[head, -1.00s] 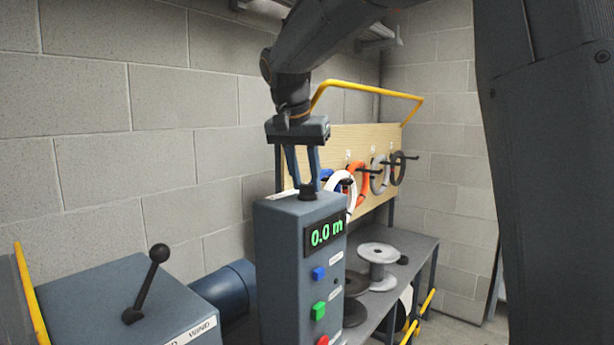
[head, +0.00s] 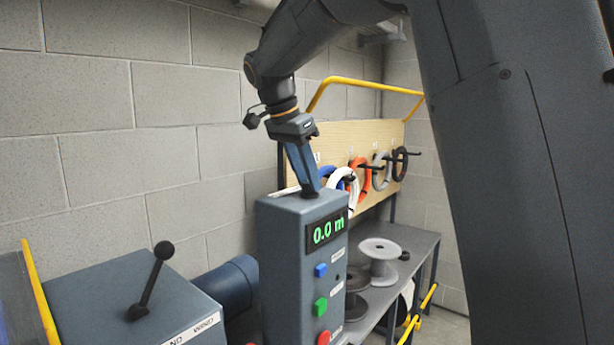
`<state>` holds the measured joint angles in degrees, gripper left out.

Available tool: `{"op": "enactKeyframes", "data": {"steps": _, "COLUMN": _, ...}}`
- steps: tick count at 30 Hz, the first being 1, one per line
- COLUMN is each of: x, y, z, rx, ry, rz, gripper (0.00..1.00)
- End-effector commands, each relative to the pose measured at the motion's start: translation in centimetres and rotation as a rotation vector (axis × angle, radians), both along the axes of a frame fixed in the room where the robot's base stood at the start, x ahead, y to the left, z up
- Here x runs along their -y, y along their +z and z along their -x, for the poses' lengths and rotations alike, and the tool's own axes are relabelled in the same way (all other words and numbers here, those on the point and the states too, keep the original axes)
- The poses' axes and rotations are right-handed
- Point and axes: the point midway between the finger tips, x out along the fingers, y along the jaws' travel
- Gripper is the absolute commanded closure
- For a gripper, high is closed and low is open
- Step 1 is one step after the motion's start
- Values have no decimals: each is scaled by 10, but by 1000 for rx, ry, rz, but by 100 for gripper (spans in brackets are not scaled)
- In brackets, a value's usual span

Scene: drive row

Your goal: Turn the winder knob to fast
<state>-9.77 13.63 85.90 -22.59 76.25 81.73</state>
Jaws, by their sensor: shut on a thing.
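The winder's control box (head: 282,262) is a grey-blue upright housing with a green 0.0 m display (head: 327,231), a blue button (head: 321,270), a green button (head: 320,306) and a red button (head: 324,338). My gripper (head: 311,190) points down at the top of this box, seen nearly edge-on. It is shut on the small dark knob (head: 309,194) there, which the fingers mostly hide. The knob's pointer and any speed marks beside it cannot be made out.
A black ball-ended lever (head: 153,280) stands on the grey machine housing (head: 90,290) at left. Behind the box are a shelf with spools (head: 379,262) and a wooden board (head: 345,140) with hanging cable coils. A yellow rail (head: 365,87) runs above it.

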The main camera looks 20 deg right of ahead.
Motion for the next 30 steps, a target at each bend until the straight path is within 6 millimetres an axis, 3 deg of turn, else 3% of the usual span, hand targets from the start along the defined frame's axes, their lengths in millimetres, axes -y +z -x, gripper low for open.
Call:
{"op": "enactKeyframes", "data": {"steps": 9, "x": 0, "y": 0, "z": 0, "rx": 0, "ry": -2, "rz": 0, "gripper": 94}}
{"op": "enactKeyframes", "data": {"steps": 10, "x": 0, "y": 0, "z": 0, "rx": 0, "ry": -1, "rz": 0, "gripper": 68}}
{"op": "enactKeyframes", "data": {"steps": 13, "x": 0, "y": 0, "z": 0, "rx": 0, "ry": -1, "rz": 0, "gripper": 53}}
{"op": "enactKeyframes", "data": {"steps": 23, "x": -1, "y": 2, "z": 0, "rx": 1, "ry": -1, "rz": -1, "gripper": 53}}
{"op": "enactKeyframes", "data": {"steps": 30, "x": -13, "y": 32, "z": 4, "rx": 3, "ry": 0, "rz": 0, "gripper": 53}}
